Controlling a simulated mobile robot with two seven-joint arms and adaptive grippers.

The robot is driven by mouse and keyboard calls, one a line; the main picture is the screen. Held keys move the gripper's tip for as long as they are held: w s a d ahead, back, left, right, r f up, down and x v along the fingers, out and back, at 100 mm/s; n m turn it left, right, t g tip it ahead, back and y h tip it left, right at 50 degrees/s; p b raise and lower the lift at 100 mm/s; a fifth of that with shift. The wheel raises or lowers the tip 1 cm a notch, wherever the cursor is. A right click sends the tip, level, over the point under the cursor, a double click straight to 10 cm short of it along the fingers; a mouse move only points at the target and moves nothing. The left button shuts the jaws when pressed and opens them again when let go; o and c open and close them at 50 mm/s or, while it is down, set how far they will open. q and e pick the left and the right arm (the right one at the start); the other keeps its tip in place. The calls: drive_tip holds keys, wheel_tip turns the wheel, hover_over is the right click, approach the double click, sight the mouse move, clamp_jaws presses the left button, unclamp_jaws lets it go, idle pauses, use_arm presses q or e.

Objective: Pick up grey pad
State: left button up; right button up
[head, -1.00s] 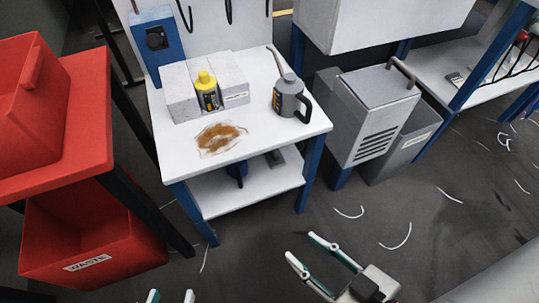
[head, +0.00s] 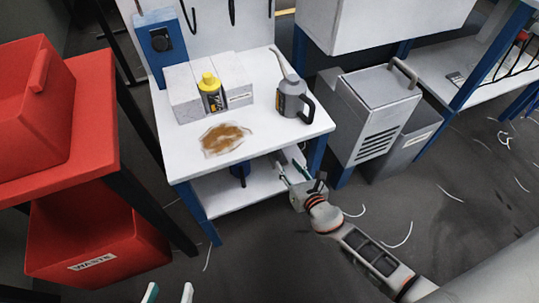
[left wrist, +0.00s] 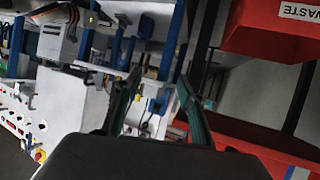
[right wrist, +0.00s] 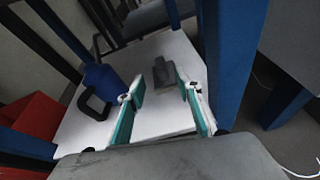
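A small dark grey pad-like thing (right wrist: 165,72) lies on the white lower shelf of the bench in the right wrist view. In the head view it is mostly hidden by my right gripper and the bench top. My right gripper (right wrist: 160,96) is open and empty, with the grey thing just beyond its fingertips, roughly between them. In the head view the right gripper (head: 290,166) reaches in at the right side of the lower shelf. My left gripper (head: 169,292) is open and empty at the bottom edge, away from the bench; its fingers also show in the left wrist view (left wrist: 160,88).
A blue can (right wrist: 102,82) stands on the lower shelf left of the grey thing. A blue bench leg (right wrist: 230,60) is close to the right finger. The bench top holds a brown spill (head: 226,139), a yellow-capped bottle (head: 211,94) and a grey jug (head: 293,99).

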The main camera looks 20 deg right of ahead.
sight(279, 154)
drive_tip(key=shift+w+f+n, duration=0.15)
drive_tip(key=shift+w+n, duration=0.25)
drive_tip(key=shift+n, duration=0.2)
drive_tip(key=shift+w+f+n, duration=0.15)
drive_tip(key=shift+w+n, duration=0.15)
drive_tip(key=shift+w, duration=0.2)
drive_tip(key=shift+b+x, duration=0.65)
drive_tip(key=shift+x, duration=0.5)
drive_tip(key=shift+w+a+f, duration=0.1)
drive_tip(key=shift+w+f, duration=0.1)
drive_tip(key=shift+f, duration=0.15)
drive_tip(key=b+x, duration=0.2)
drive_tip(key=x, duration=0.1)
drive_tip(key=shift+f, duration=0.35)
use_arm(q)
drive_tip(key=shift+s+d+f+n+h, duration=0.25)
drive_tip(key=shift+s+d+n, duration=0.3)
drive_tip(key=shift+d, duration=0.3)
drive_tip(key=shift+s+d+f+n+h, duration=0.15)
drive_tip(key=shift+s+d+f+n, duration=0.15)
drive_tip(key=shift+d+n, duration=0.45)
drive_tip(key=shift+s+d+f+n+h, duration=0.25)
drive_tip(key=shift+s+d+n, duration=0.25)
drive_tip(key=shift+d, duration=0.45)
use_arm(e)
drive_tip(key=shift+w+r, duration=0.25)
drive_tip(key=shift+w, duration=0.45)
